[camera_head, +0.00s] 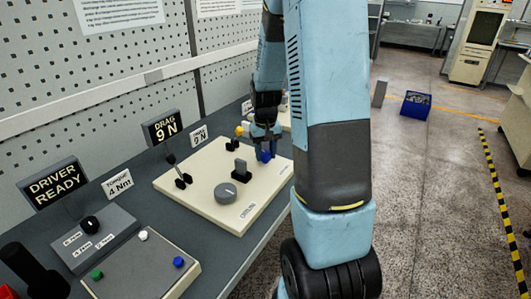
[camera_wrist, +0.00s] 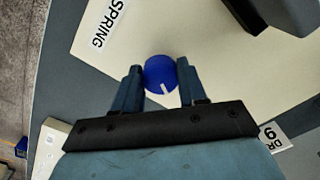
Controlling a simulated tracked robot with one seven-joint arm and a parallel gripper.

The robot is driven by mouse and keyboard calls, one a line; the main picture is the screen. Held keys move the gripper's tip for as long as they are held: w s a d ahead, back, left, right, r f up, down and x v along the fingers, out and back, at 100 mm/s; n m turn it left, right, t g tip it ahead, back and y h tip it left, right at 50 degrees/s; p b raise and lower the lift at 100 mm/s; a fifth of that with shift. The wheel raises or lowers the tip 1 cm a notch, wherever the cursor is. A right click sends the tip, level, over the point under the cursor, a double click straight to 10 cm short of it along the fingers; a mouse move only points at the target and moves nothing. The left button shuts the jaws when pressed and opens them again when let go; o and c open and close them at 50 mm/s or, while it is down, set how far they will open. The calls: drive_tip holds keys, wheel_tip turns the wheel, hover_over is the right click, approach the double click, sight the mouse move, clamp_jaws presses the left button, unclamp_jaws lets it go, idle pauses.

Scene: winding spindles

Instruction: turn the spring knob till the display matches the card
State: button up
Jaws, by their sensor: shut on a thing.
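The spring knob (camera_wrist: 160,74) is blue with a white mark near its lower edge in the wrist view. It stands beside the "SPRING" label (camera_wrist: 110,24) on a cream panel. My gripper (camera_wrist: 158,82) is shut on it, one finger on each side. In the head view the blue knob (camera_head: 265,156) shows low between the fingers of my gripper (camera_head: 265,148), at the panel's far right. A display reading "DRAG 9 N" (camera_head: 163,128) stands behind the panel, with a white card (camera_head: 198,136) reading 9 N beside it. I see no spring display or spring card; my arm covers part of that area.
The cream panel (camera_head: 190,205) also bears a grey knob (camera_head: 226,192), a dark upright block (camera_head: 242,169) and a lever. At the near left are a "DRIVER READY" display (camera_head: 55,184), a "Torque 4 Nm" card (camera_head: 118,184) and a button box (camera_head: 140,262). A perforated wall stands behind the bench.

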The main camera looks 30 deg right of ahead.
sight(265, 153)
idle(0.3)
drive_tip(key=o, duration=1.1)
drive_tip(key=shift+c, duration=0.2)
drive_tip(key=shift+r, duration=0.15)
wheel_tip(265, 153, up, 14)
drive_tip(key=shift+f, duration=0.25)
drive_tip(key=s+a+r+t, duration=0.2)
drive_tip(key=s+a+r, duration=0.1)
drive_tip(key=s, duration=0.4)
drive_tip(key=s+a+r+n+t, duration=0.1)
drive_tip(key=s+a+r, duration=0.3)
drive_tip(key=s, duration=0.3)
drive_tip(key=s+a+r+n+t, duration=0.1)
drive_tip(key=s+a+r+t, duration=0.1)
drive_tip(key=s+a, duration=0.3)
drive_tip(key=s+r, duration=0.1)
drive_tip(key=s, duration=0.2)
drive_tip(key=shift+a+r+t, duration=0.15)
drive_tip(key=shift+r+t, duration=0.15)
